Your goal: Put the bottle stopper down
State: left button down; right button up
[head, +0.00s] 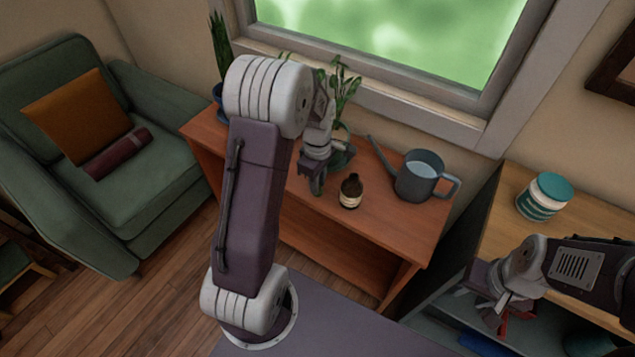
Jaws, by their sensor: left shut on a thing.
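My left gripper (316,185) points down over the wooden table (408,226), just left of a small dark brown bottle (350,187) with a cream label. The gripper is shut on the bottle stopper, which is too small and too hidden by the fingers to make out. The bottle stands upright, apart from the gripper, and no stopper shows on its neck. My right gripper (492,312) hangs at the right, in front of the shelf unit; its finger opening is not clear.
A grey watering can (418,176) stands right of the bottle. Potted plants (343,92) stand behind my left arm. A teal-lidded jar (545,196) is on the shelf unit (497,222). A green armchair (150,190) is at left. The table's front right is bare.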

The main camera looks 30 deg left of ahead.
pick_arm(q)
jog(key=shift+f, duration=0.15)
jog(key=c, duration=1.3)
grip_release()
notch_tip(320, 180, up, 12)
jog(key=p, duration=0.4)
jog(key=s+d+f+m, duration=0.2)
jog(key=s+d+m, duration=0.1)
jog(key=s+m, duration=0.3)
jog(key=s+d+f+m+t, duration=0.1)
jog(key=s+d+f+m, duration=0.2)
jog(key=s+m, duration=0.3)
jog(key=d+m, duration=0.1)
jog(key=m, duration=0.4)
jog(key=shift+s+d, duration=0.25)
jog(key=shift+s, duration=0.1)
jog(key=shift+r, duration=0.1)
